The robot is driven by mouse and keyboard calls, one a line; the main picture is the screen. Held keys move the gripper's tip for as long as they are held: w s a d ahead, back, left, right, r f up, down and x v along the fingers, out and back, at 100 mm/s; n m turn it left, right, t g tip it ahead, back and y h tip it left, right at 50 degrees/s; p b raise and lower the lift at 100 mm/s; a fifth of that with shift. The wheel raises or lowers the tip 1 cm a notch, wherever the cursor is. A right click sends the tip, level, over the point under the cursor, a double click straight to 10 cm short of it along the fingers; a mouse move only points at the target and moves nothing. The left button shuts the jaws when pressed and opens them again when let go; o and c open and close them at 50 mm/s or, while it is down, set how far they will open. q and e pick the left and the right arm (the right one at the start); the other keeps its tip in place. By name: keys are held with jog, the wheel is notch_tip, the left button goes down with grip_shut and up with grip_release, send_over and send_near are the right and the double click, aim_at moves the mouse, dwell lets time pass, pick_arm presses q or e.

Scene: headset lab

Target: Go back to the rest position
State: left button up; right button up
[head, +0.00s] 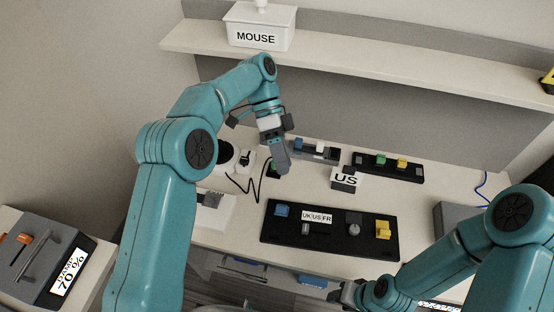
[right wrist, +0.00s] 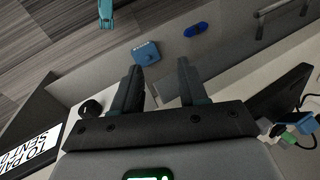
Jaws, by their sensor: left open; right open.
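A black board (head: 340,252) with blue, grey and yellow parts lies mid-desk. Behind it are a US block (head: 345,179) and a black strip (head: 375,168). A white MOUSE box (head: 258,38) stands on the shelf (head: 400,72).

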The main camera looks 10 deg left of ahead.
pick_arm(q)
jog(key=shift+s+r, duration=0.1)
jog(key=shift+r, duration=0.7)
pick_arm(e)
jog(key=shift+w+a+r, duration=0.15)
jog(key=shift+a+r, duration=0.25)
pick_arm(q)
jog(key=shift+d, duration=0.1)
pick_arm(e)
jog(key=shift+d, duration=0.1)
pick_arm(q)
jog(key=shift+a, duration=0.2)
pick_arm(e)
jog(key=shift+a, duration=0.2)
